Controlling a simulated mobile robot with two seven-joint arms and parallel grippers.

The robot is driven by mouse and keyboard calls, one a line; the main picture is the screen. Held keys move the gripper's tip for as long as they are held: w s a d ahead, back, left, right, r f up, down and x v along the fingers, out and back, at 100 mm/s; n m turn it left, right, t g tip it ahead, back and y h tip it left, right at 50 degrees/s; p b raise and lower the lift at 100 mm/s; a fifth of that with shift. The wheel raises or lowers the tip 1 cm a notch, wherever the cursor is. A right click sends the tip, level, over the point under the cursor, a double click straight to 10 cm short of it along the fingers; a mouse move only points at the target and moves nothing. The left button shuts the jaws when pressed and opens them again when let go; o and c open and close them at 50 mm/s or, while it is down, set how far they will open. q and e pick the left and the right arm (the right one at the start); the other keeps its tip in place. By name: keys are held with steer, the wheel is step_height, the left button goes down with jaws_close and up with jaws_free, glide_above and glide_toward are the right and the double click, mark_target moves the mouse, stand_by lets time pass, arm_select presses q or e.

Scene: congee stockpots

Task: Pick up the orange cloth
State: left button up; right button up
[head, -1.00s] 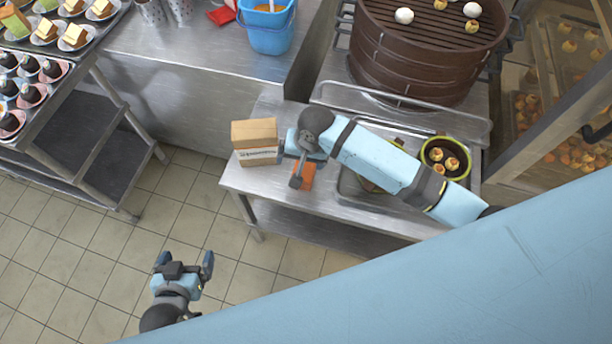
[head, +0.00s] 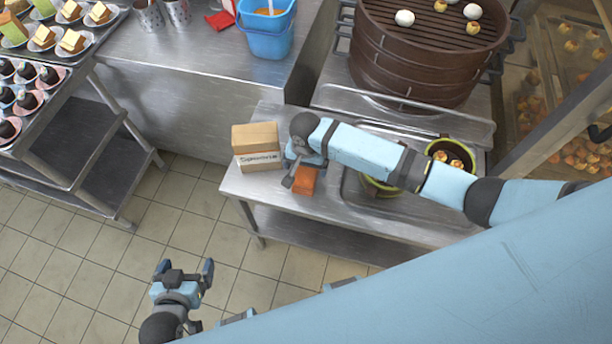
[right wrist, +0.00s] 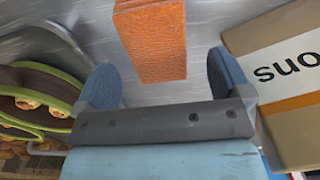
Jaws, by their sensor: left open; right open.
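The orange cloth (head: 305,181) lies folded on the small steel table, just right of the spoons box. In the right wrist view the cloth (right wrist: 152,40) lies ahead of the space between the fingers. My right gripper (right wrist: 165,82) is open and empty, with one finger on each side of that space. In the head view my right gripper (head: 292,170) is above the table beside the cloth, and the arm hides part of it. My left gripper (head: 184,268) is open and empty over the tiled floor at the lower left.
A cardboard spoons box (head: 256,150) stands close left of the cloth; in the right wrist view the box (right wrist: 293,120) is beside the right finger. A green-rimmed pot (head: 451,152) with buns and a steel tray (head: 348,197) lie to the right. A large steamer (head: 425,60) stands behind.

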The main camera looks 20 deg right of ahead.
mark_target(306, 172)
steer(key=f, duration=0.4)
steer(key=shift+s+f, duration=0.2)
steer(key=shift+f, duration=0.1)
steer(key=shift+c, duration=0.3)
steer(key=c, duration=1)
steer(key=shift+o, duration=0.2)
step_height(306, 172, up, 20)
steer(key=p, duration=0.1)
